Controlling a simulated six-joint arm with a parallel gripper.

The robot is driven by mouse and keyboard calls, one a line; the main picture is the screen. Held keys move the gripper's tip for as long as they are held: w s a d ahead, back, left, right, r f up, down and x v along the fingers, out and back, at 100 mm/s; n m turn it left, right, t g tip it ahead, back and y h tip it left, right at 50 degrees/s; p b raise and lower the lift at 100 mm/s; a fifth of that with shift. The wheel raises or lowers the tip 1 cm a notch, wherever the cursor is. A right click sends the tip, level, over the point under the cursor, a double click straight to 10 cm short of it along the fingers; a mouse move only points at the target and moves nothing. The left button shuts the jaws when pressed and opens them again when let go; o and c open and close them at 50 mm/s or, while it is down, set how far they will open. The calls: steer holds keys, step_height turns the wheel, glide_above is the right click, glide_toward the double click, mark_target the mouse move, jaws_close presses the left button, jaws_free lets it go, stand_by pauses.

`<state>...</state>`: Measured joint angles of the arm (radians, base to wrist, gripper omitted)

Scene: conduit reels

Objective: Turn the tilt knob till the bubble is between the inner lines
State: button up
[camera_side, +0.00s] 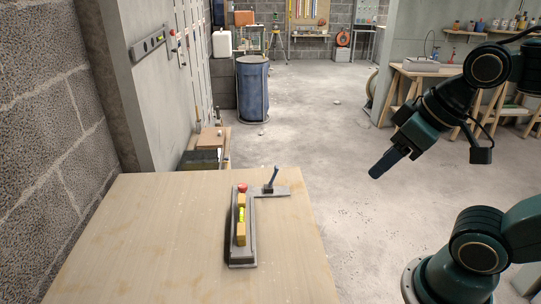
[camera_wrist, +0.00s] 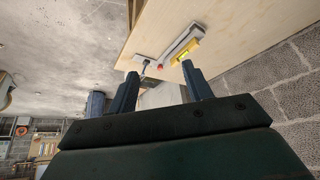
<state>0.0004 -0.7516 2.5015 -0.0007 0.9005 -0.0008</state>
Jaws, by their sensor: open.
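A narrow grey device (camera_side: 242,256) lies on the wooden table, carrying a yellow block with a small yellow-green vial (camera_side: 241,214). The bubble and lines are too small to make out. A red knob (camera_side: 243,188) sits at its far end, and a dark blue upright lever (camera_side: 273,178) stands on a side arm to the right. The wrist view also shows the yellow block (camera_wrist: 186,50), red knob (camera_wrist: 160,67) and lever (camera_wrist: 146,64). My gripper (camera_side: 376,174) is open and empty, beyond the table's right edge and apart from the device; its fingers (camera_wrist: 160,70) are spread.
The wooden table (camera_side: 140,235) is otherwise clear. A block wall (camera_side: 50,120) runs along its left side. A blue barrel (camera_side: 253,90) and a low stand (camera_side: 205,152) are behind it. Open concrete floor (camera_side: 325,140) lies between the table and my arm.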

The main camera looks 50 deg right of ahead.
stand_by(0.4)
steer(key=w+r+n+g, duration=0.1)
steer(key=w+r, duration=0.4)
steer(key=w, duration=0.6)
steer(key=n+g, duration=0.4)
steer(key=g, duration=0.1)
glide_above(242, 185)
step_height(242, 185, down, 21)
steer(key=shift+r, duration=0.2)
steer(key=shift+s+f, duration=0.1)
step_height(242, 185, down, 14)
steer(key=shift+r, duration=0.25)
